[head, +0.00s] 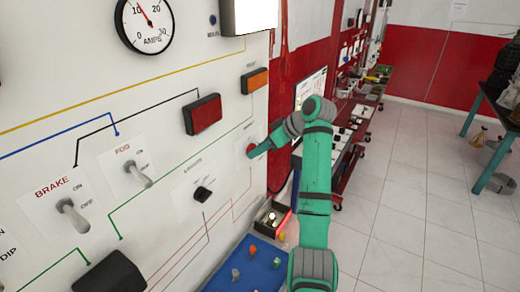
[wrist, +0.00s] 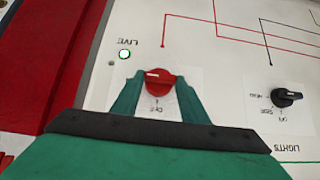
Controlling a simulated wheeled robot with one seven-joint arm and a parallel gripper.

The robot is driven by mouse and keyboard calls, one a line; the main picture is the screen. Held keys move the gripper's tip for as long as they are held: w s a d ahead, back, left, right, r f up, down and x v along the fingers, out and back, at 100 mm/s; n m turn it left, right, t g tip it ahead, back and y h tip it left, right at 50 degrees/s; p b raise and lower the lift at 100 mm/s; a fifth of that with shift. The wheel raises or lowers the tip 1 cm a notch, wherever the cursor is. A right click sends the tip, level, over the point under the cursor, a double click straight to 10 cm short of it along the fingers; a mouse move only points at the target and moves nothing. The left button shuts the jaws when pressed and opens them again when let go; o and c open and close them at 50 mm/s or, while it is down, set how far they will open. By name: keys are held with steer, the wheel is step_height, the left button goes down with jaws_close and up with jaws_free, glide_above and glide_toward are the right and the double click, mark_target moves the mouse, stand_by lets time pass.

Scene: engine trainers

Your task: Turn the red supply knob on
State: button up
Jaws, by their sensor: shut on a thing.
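The red supply knob (wrist: 159,82) is on a white panel (wrist: 225,62), on a small white label plate. In the wrist view my gripper (wrist: 160,87) has one green finger on each side of the knob, shut on it. A pale mark on the knob points to the left in that view; the lettering below is partly legible. In the head view the knob (head: 251,149) is at the panel's right part, with my gripper (head: 257,150) at it from the right. The lamp marked LIVE (wrist: 125,54) looks lit, whitish green.
A black lights knob (wrist: 286,97) is beside the red knob on the same panel. The panel also bears toggle switches (head: 72,215) and an amps gauge (head: 144,22). A blue tray (head: 252,267) with small parts is below. Tiled floor (head: 420,200) is open at right.

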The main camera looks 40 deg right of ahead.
steer(key=shift+f, duration=0.15)
steer(key=o, duration=1.1)
steer(key=v, duration=1.1)
steer(key=shift+w, duration=0.1)
